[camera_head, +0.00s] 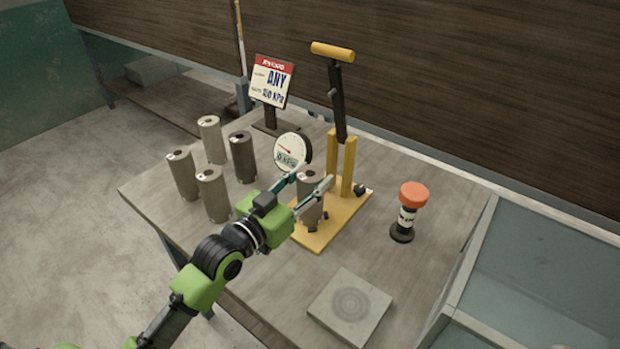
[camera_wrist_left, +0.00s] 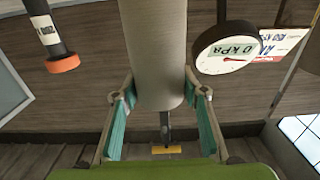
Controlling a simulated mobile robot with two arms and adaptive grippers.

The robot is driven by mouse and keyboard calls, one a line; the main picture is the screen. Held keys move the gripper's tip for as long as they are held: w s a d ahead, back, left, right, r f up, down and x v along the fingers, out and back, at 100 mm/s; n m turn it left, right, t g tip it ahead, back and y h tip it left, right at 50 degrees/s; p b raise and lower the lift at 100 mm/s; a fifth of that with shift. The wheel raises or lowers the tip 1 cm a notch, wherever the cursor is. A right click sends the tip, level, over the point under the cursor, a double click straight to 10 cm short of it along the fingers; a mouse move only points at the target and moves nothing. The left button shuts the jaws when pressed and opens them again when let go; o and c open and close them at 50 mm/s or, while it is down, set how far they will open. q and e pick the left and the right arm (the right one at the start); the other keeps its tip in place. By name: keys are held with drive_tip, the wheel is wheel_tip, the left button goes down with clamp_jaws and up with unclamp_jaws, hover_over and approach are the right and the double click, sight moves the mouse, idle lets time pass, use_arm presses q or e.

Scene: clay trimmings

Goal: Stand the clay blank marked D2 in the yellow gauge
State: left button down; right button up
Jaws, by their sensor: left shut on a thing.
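My left gripper (camera_head: 314,183) is shut on a grey clay blank (camera_head: 310,203), which looks upright. It holds the blank over the yellow gauge (camera_head: 340,217), in front of its two posts. I cannot tell whether the blank's foot touches the base plate. In the left wrist view the held blank (camera_wrist_left: 157,50) stands between the teal finger pads, and the gauge's dial (camera_wrist_left: 226,47) reads 0 kPa. The mark on the held blank is not readable. The gauge's black lever with yellow handle (camera_head: 332,52) is raised. My right gripper is not in view.
Several other blanks (camera_head: 243,158) stand upright on the table's left. A sign (camera_head: 271,82) reading ANY and 100 kPa stands behind. An orange-topped black stamp (camera_head: 413,195) stands right of the gauge. A grey square slab (camera_head: 350,306) lies in front. A bin (camera_head: 530,285) adjoins at right.

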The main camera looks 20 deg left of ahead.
use_arm(q)
drive_tip(key=shift+r, duration=0.1)
drive_tip(key=c, duration=1.2)
unclamp_jaws()
drive_tip(key=shift+f, duration=0.2)
drive_tip(key=shift+c, duration=0.2)
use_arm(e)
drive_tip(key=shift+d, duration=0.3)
use_arm(q)
drive_tip(key=shift+s+r, duration=0.1)
drive_tip(key=b+v, duration=0.1)
drive_tip(key=v, duration=1)
drive_tip(key=shift+s+b, duration=0.3)
drive_tip(key=shift+s, duration=0.1)
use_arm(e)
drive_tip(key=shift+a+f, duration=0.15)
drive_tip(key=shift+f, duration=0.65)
use_arm(q)
drive_tip(key=shift+a+r, duration=0.1)
